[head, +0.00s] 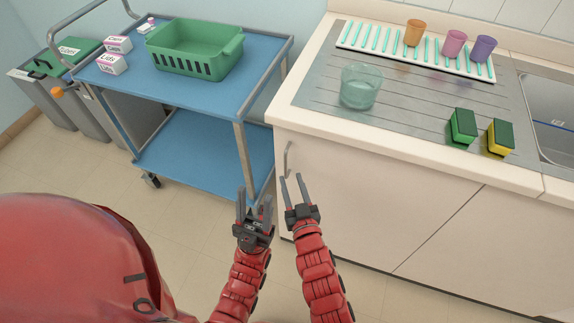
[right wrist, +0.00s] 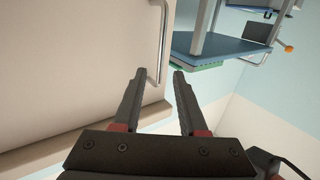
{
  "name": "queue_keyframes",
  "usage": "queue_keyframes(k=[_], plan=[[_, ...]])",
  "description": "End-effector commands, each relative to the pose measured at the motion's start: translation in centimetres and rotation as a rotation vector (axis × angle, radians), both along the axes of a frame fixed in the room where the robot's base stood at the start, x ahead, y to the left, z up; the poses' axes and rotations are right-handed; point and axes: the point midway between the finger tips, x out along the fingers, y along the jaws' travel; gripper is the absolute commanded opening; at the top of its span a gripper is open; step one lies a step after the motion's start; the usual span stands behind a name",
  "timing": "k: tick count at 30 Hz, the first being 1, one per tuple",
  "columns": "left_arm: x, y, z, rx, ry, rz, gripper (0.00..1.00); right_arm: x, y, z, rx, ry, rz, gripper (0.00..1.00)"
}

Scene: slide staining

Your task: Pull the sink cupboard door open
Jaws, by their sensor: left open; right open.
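The sink cupboard door (head: 370,205) is a pale panel under the counter and looks shut. Its metal bar handle (head: 288,160) is upright near the door's left edge. My right gripper (head: 292,178) is open, with its fingertips close to the handle's lower end. In the right wrist view, the handle (right wrist: 163,40) runs down to between the open fingertips (right wrist: 159,73); I cannot tell whether they touch it. The door (right wrist: 80,60) fills the left of that view. My left gripper (head: 254,196) is open and empty, left of the right one, in front of the trolley leg.
A blue trolley (head: 215,95) with a green basket (head: 190,68) stands close left of the cupboard. On the counter (head: 400,145) are a glass beaker (head: 360,88), green and yellow sponges (head: 463,127), and a rack with coloured cups. Grey bins stand far left.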

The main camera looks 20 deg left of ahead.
Motion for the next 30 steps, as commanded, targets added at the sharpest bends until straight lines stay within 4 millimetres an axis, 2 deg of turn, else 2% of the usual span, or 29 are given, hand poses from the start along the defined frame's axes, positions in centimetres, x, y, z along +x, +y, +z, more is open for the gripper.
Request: queue_keyframes(k=[3, 9, 22, 29, 30], plan=[[0.0, 0.0, 0.1, 0.0, 0.0, 0.0, 0.5, 2.0, 1.3, 0.2, 0.001, -0.005, 0.0, 0.42], [0.0, 0.0, 0.2, 0.0, 0.0, 0.0, 0.5, 4.2, 2.6, 0.2, 0.002, -0.003, 0.0, 0.42], [0.0, 0.0, 0.2, 0.0, 0.0, 0.0, 0.5, 4.8, 3.0, 0.0, -0.001, -0.001, 0.0, 0.42], [0.0, 0.0, 0.2, 0.0, 0.0, 0.0, 0.5, 4.8, 3.0, 0.0, 0.0, -0.001, 0.0, 0.0], [0.0, 0.0, 0.2, 0.0, 0.0, 0.0, 0.5, 4.8, 3.0, 0.0, 0.0, -0.001, 0.0, 0.0]])
